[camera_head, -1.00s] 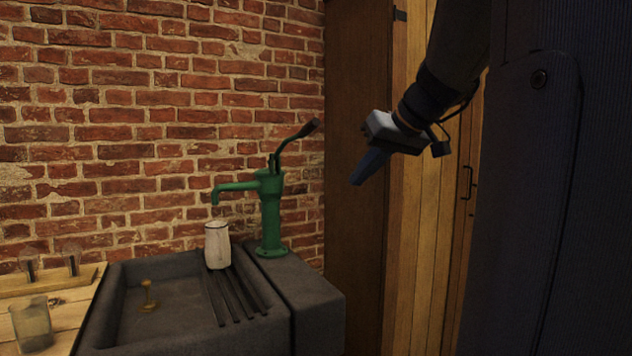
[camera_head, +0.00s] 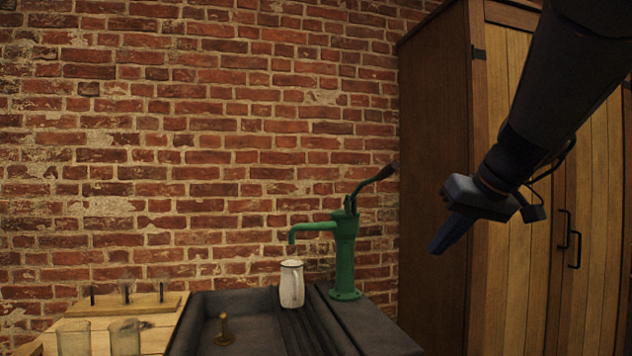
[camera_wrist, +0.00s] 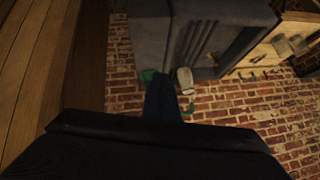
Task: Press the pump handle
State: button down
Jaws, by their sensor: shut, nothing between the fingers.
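The green hand pump (camera_head: 345,255) stands upright on the ledge at the right of the dark sink, against the brick wall. Its dark pump handle (camera_head: 373,183) slants up and to the right from the pump top. A white jug (camera_head: 291,284) stands below the spout. My gripper (camera_head: 437,248) is shut and empty, to the right of the pump and apart from the handle, pointing down and left. In the wrist view my shut fingers (camera_wrist: 160,98) cover most of the pump; only green bits (camera_wrist: 147,75) show beside them, and the handle is hidden.
The dark sink (camera_head: 185,325) has ribs at its right and a brass piece (camera_head: 224,329) in its basin. A wooden counter (camera_head: 160,338) at the left holds glass jars (camera_head: 125,338) and a wooden rack (camera_head: 150,307). A tall wooden cabinet (camera_head: 435,130) stands behind my gripper.

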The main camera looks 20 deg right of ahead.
jog(key=s+a+f+g, duration=0.2)
jog(key=s+a+f, duration=0.2)
jog(key=f, duration=0.6)
jog(key=s+a+f+g, duration=0.3)
jog(key=s+a+f, duration=0.2)
jog(key=f, duration=0.6)
jog(key=s+a+f+g+h, duration=0.1)
jog(key=s+a+f+g, duration=0.2)
jog(key=a+f, duration=0.5)
notch_tip(320, 180, down, 2)
jog(key=shift+s+f, duration=0.15)
jog(key=shift+s, duration=0.6)
